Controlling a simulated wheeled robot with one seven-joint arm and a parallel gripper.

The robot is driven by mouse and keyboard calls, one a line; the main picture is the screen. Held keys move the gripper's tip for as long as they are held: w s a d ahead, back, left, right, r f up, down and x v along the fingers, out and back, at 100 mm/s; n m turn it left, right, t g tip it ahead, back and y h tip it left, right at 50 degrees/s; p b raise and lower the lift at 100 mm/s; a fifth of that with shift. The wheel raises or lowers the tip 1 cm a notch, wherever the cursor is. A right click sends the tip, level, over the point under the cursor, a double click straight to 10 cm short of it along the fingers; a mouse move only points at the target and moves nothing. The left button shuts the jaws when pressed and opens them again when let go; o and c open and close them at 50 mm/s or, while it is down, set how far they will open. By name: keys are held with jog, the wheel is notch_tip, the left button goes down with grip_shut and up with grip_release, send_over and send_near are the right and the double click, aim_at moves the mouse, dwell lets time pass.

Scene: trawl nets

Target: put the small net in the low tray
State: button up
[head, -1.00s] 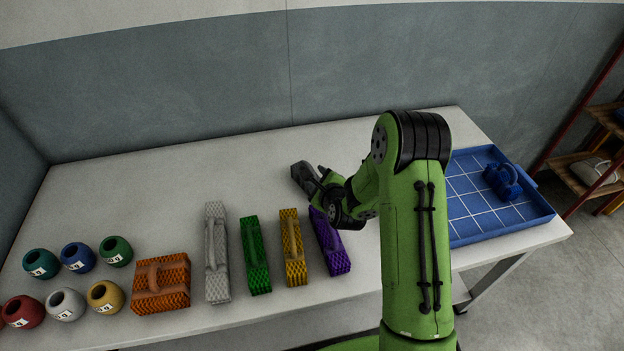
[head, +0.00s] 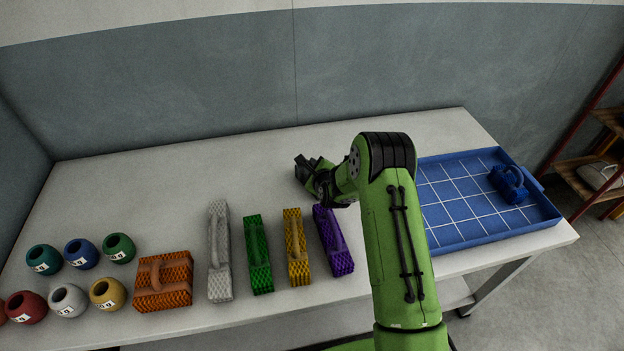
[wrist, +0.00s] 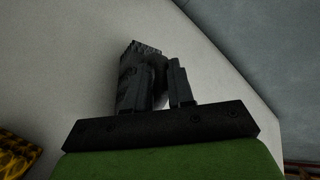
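A small dark grey-black net with a ridged edge and a handle shows in the wrist view (wrist: 140,50), between and beside the fingers. In the head view it is a dark shape that merges with my gripper (head: 309,172), at the back middle of the table. The fingers (wrist: 157,88) are on either side of the handle; I cannot tell whether they press on it or whether the net is off the table. The low blue tray (head: 455,243), with a white grid, is at the right end of the table, partly behind my arm. A blue net (head: 509,184) sits in its far right part.
Orange (head: 180,288), grey (head: 219,270), green (head: 258,270), yellow (head: 296,262) and purple (head: 338,258) nets stand in a row along the front. Several numbered pots (head: 68,299) are at the left. The back left of the table and most of the tray are clear.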

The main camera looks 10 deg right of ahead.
grip_shut()
notch_tip(320, 180, up, 10)
jog(key=p, duration=0.1)
